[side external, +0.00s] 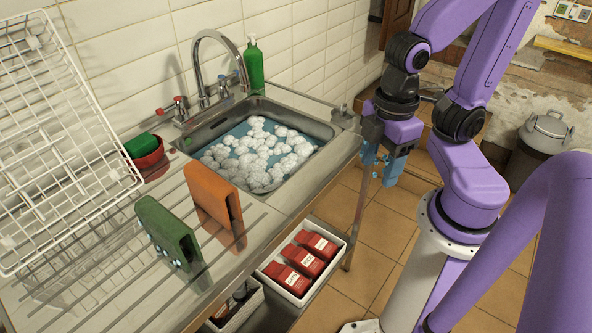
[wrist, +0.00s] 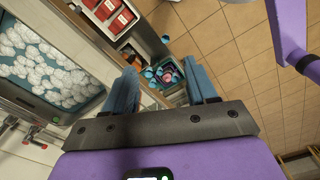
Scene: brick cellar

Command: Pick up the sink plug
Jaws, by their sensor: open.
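I cannot make out the sink plug for certain in either view. A small grey object (side external: 345,112) sits on the counter corner just right of the sink; it is too small to identify. The steel sink (side external: 322,130) holds bluish water with heaps of white foam that hide its bottom. It also shows at the left of the wrist view (wrist: 78,72). My gripper (side external: 384,172) hangs to the right of the counter's end, apart from the sink, with its blue fingers pointing down. In the wrist view my gripper (wrist: 160,70) is open, with nothing between its fingers.
A tap (side external: 210,45) and green bottle (side external: 253,65) stand behind the sink. Tiled floor lies right.

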